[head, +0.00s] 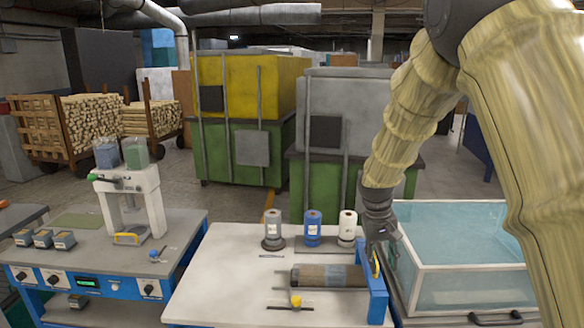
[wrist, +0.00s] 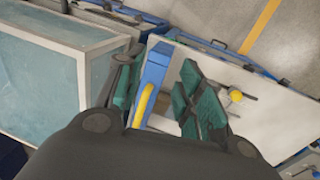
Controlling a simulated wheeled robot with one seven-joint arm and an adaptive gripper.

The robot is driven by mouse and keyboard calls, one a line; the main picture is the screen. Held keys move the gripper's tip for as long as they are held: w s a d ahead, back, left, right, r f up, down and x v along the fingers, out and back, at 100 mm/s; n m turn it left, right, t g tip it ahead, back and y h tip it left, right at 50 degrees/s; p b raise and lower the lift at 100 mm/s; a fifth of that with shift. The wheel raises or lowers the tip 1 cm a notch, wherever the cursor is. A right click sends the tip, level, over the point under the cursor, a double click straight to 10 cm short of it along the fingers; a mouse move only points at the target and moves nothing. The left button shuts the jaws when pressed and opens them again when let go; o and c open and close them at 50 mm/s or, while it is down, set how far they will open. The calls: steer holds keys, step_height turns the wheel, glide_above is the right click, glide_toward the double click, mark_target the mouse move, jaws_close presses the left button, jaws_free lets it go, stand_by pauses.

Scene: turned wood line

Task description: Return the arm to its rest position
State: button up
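My arm (head: 410,105) is stretched out forward and down from the upper right in the head view. My gripper (head: 381,240) is at the blue upright piece (head: 373,296) at the right end of the white table. In the wrist view my gripper (wrist: 160,92) has its two green-padded fingers well apart. The blue piece (wrist: 157,62) and a yellow curved handle (wrist: 146,100) show between them, with gaps at the sides. I see nothing gripped. How far the handle lies below the fingertips I cannot tell.
The white table (head: 215,270) bears a dark roller (head: 325,276), a yellow knob (head: 296,301) and several spools, including a blue one (head: 312,228). A clear-walled tank (head: 470,280) stands close right of my gripper. A blue workbench (head: 180,255) with a press is left.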

steer(key=s+f+b, duration=0.1)
steer(key=s+f, duration=0.3)
steer(key=f, duration=0.5)
steer(key=s+f+y, duration=0.1)
steer(key=s+f, duration=0.4)
steer(key=f, duration=0.5)
steer(key=s+f+b, duration=0.1)
steer(key=s+f, duration=0.3)
steer(key=f, duration=0.5)
steer(key=s+f, duration=0.5)
steer(key=s, duration=0.5)
steer(key=s+f+b, duration=0.1)
steer(key=s+f, duration=0.5)
steer(key=s, duration=0.5)
steer(key=s+a+f+y+b, duration=0.1)
steer(key=s+f, duration=0.5)
steer(key=s, duration=0.5)
steer(key=shift+s+a, duration=0.1)
